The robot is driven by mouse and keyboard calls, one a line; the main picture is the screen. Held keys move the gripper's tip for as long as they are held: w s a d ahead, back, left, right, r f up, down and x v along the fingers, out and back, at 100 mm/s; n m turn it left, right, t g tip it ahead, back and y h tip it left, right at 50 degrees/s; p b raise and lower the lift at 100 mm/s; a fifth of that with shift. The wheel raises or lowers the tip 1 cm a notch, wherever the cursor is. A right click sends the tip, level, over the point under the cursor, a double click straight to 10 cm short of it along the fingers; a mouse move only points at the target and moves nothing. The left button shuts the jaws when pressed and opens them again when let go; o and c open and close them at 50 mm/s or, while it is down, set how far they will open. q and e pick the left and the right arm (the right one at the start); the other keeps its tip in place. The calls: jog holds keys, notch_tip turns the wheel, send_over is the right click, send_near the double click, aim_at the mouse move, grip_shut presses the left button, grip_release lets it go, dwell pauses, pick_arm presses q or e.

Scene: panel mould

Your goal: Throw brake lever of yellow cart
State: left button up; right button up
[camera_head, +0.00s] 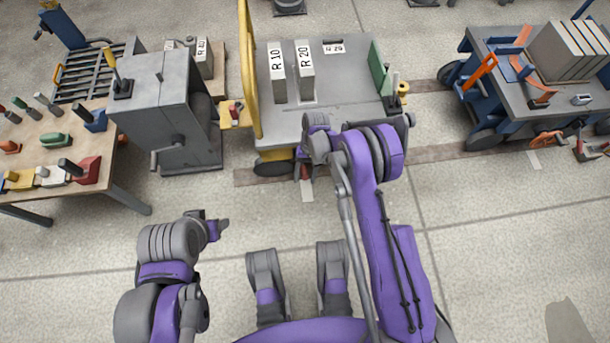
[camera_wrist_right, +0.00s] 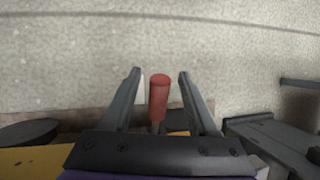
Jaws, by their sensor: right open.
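The yellow cart (camera_head: 345,103) stands in the upper middle of the head view, with a grey deck and a yellow rail on its left. Its brake lever, with a red cylindrical grip (camera_wrist_right: 159,100), shows in the right wrist view. My right gripper (camera_head: 305,165) is at the cart's front edge; in the wrist view (camera_wrist_right: 158,92) it is open, with one finger on each side of the red grip and gaps between. In the head view the lever is largely hidden by my arm. My left gripper (camera_head: 217,226) is low at left, away from the cart; its jaw opening is unclear.
Blocks marked R 10 (camera_head: 278,75) and R 20 (camera_head: 306,72) stand on the deck. A grey cabinet (camera_head: 163,115) and a tool table (camera_head: 60,130) stand to the left. A blue cart (camera_head: 515,85) is at right. The floor in front is clear.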

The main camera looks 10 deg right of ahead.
grip_shut()
dwell(1.3)
